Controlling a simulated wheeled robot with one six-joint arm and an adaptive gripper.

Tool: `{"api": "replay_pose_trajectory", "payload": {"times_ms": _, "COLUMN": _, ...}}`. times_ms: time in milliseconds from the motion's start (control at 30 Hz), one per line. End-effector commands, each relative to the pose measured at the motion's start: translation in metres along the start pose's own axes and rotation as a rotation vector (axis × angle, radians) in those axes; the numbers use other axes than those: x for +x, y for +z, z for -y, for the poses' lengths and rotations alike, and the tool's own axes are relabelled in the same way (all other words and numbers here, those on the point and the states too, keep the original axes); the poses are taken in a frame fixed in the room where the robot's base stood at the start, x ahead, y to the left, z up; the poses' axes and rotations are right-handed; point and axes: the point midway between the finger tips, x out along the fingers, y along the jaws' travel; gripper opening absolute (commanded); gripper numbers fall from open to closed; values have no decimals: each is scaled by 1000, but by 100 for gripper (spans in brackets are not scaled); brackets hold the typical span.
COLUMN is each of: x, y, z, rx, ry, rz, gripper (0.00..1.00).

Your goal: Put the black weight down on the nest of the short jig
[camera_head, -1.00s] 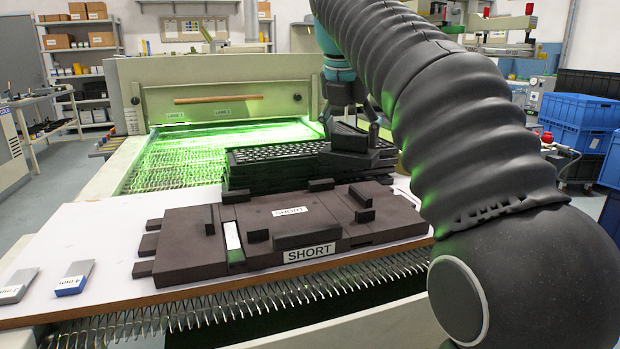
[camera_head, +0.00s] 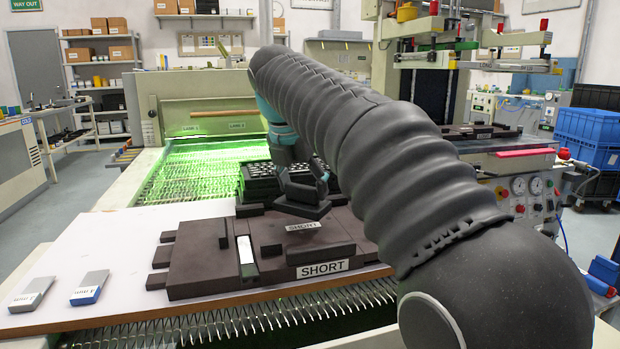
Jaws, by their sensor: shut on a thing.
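The short jig (camera_head: 205,262) is a dark brown plate with raised blocks and a front label reading SHORT, lying on the white board. My gripper (camera_head: 298,182) is shut on the black weight (camera_head: 303,210), a dark block with bevelled edges. The weight is over the back middle of the jig, just behind the small SHORT label on its top. I cannot tell whether the weight touches the jig or hangs a little above it. The nest beneath it is partly hidden, and my arm covers the jig's right side.
A grey block (camera_head: 32,293) and a blue-and-grey block (camera_head: 90,288) lie at the board's left. A green-lit conveyor (camera_head: 190,180) runs behind.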

Motion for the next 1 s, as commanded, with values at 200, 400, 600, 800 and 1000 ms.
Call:
{"api": "replay_pose_trajectory", "payload": {"times_ms": 200, "x": 21, "y": -9, "z": 1, "rx": 0, "ry": 2, "rz": 2, "gripper": 9}}
{"api": "replay_pose_trajectory", "payload": {"times_ms": 400, "x": 29, "y": -12, "z": 1, "rx": 1, "ry": 3, "rz": 3, "gripper": 9}}
{"api": "replay_pose_trajectory", "payload": {"times_ms": 600, "x": 29, "y": -12, "z": 1, "rx": 1, "ry": 3, "rz": 3, "gripper": 9}}
{"api": "replay_pose_trajectory", "payload": {"times_ms": 800, "x": 33, "y": -14, "z": 1, "rx": 0, "ry": 0, "rz": 0, "gripper": 85}}
{"api": "replay_pose_trajectory", "payload": {"times_ms": 1000, "x": 33, "y": -14, "z": 1, "rx": 0, "ry": 0, "rz": 0, "gripper": 98}}
